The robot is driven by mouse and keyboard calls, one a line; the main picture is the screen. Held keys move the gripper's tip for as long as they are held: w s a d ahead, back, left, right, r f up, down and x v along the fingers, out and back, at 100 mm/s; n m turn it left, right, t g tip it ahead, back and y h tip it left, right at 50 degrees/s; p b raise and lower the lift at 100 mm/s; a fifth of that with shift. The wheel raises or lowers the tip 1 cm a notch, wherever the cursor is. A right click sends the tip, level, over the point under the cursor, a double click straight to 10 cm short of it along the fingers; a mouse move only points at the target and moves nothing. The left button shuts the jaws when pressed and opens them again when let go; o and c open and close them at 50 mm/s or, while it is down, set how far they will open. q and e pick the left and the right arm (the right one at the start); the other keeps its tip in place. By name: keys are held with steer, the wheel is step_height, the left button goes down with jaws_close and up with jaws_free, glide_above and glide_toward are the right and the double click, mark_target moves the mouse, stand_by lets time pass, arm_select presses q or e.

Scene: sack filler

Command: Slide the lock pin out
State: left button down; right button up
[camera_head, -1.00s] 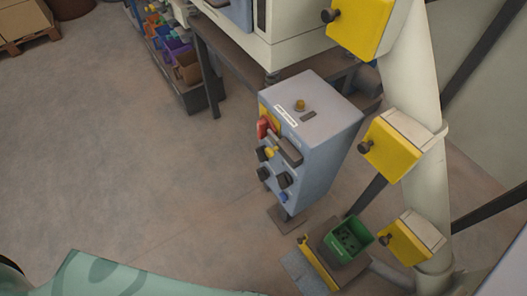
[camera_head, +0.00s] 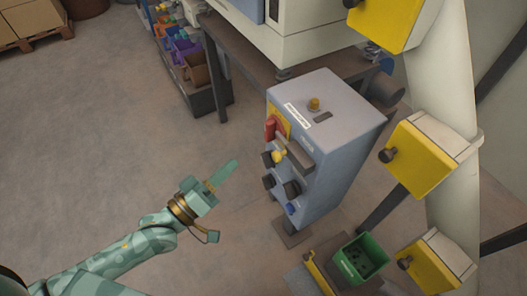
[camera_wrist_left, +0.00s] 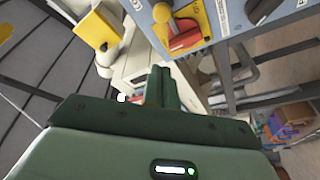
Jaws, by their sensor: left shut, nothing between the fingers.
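The grey control box (camera_head: 325,140) stands upright right of centre in the head view. Its front has a red handle (camera_head: 270,128) on a yellow plate, a yellow knob (camera_head: 279,156), and several dark knobs. I cannot tell for certain which of these is the lock pin. My left gripper (camera_head: 228,172) is shut and empty, left of the box front and apart from it. In the left wrist view its fingers (camera_wrist_left: 158,86) are together, with the red handle (camera_wrist_left: 186,39) and a yellow knob (camera_wrist_left: 162,13) beyond them. My right gripper is out of view.
A green bin (camera_head: 361,258) stands below the box. Yellow boxes (camera_head: 428,155) with dark knobs line the pale column (camera_head: 452,100) at right. A table (camera_head: 240,45) stands behind, with coloured bins (camera_head: 187,55) at its left. The floor at left is clear.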

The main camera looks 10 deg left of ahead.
mark_target(280, 155)
arm_select(q)
steer(key=shift+a+r+n, duration=0.15)
steer(key=shift+r+n, duration=0.15)
steer(key=shift+n, duration=0.4)
steer(key=w+d+b, duration=0.4)
steer(key=w+d, duration=0.2)
steer(key=d, duration=0.1)
steer(key=shift+w+f, duration=0.2)
steer(key=shift+f, duration=0.05)
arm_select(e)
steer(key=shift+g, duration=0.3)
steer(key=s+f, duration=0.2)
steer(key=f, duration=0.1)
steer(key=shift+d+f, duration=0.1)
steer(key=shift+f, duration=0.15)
